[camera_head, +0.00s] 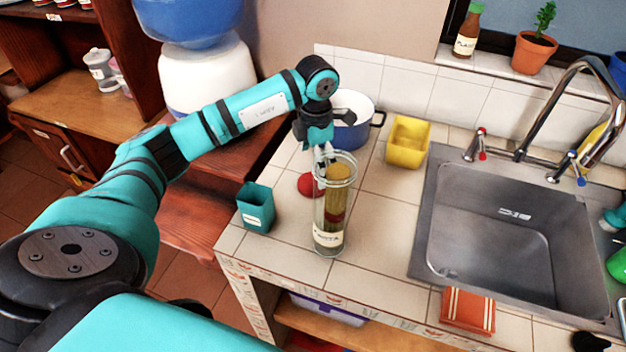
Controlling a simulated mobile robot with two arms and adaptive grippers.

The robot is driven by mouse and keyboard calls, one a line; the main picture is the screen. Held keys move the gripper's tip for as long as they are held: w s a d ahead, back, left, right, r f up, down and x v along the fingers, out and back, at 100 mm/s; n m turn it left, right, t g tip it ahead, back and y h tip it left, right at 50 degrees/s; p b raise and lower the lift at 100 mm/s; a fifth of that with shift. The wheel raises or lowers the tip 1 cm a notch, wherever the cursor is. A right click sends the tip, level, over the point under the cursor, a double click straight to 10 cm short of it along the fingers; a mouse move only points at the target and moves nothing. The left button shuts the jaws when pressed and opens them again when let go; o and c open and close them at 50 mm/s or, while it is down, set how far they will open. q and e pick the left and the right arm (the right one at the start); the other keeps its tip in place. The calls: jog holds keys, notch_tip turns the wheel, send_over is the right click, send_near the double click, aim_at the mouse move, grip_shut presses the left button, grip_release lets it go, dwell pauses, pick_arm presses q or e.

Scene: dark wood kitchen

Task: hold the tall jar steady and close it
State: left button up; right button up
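The tall jar (331,215) is a clear glass cylinder with a pale label near its base. It stands upright on the tiled counter and holds yellowish and reddish contents. Its rim looks uncovered, though my gripper is close to it. My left gripper (325,157) points down at the jar's upper left rim. Its grey fingertips overlap the rim in the picture; I cannot tell whether they touch or grip it. A red rounded thing (309,184) lies just left of the jar, partly hidden; I cannot tell if it is a lid. My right gripper is out of view.
A teal container (256,208) stands left of the jar at the counter edge. A white and blue pot (356,121) and a yellow container (407,142) stand behind. The steel sink (497,215) is on the right. Counter tiles between jar and sink are clear.

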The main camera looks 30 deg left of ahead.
pick_arm(q)
jog(key=shift+f, duration=0.2)
notch_tip(320, 180, down, 5)
jog(key=shift+s+r+p, duration=0.15)
jog(key=shift+r+p, duration=0.05)
jog(key=shift+p, duration=0.85)
jog(key=shift+f, duration=0.3)
jog(key=c, duration=1)
